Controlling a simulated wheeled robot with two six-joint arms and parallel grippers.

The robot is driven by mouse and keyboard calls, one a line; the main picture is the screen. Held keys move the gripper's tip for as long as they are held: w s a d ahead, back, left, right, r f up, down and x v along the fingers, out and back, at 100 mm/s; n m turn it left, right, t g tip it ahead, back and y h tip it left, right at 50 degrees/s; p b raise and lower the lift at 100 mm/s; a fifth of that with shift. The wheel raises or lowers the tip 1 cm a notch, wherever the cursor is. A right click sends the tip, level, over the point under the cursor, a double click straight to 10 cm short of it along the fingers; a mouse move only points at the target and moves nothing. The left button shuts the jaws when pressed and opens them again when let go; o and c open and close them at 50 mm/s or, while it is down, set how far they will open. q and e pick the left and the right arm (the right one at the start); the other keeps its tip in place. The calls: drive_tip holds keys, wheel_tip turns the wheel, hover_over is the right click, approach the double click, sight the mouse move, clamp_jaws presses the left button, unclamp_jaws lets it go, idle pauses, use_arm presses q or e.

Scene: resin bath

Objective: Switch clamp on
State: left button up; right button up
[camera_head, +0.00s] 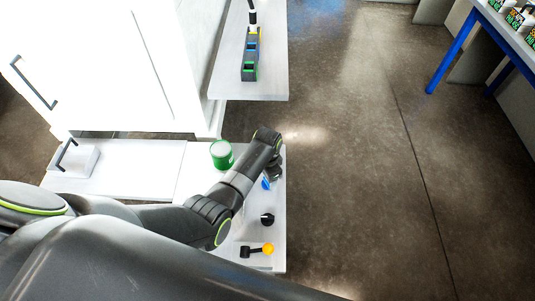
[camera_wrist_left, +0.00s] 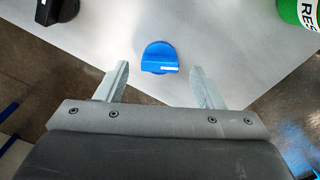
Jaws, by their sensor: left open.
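A blue knob (camera_wrist_left: 159,58) with a small white mark on its front edge shows in the left wrist view. My left gripper (camera_wrist_left: 159,67) is open and empty, one finger to each side of the knob in the picture; I see no contact. A black knob (camera_head: 267,219) is nearer the front of the white panel, and it shows at the upper left of the wrist view (camera_wrist_left: 58,8). No label in view tells which control is the clamp. My right gripper is not in view.
A green can (camera_head: 221,154) stands on the white worktop (camera_head: 200,160). A yellow-tipped black lever (camera_head: 262,250) is at the front of the panel. A white cabinet stands at the back left. A dark block holder (camera_head: 251,55) sits on a far shelf.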

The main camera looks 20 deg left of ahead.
use_arm(q)
wheel_tip(320, 180, up, 14)
drive_tip(key=shift+r, duration=0.25)
idle(0.7)
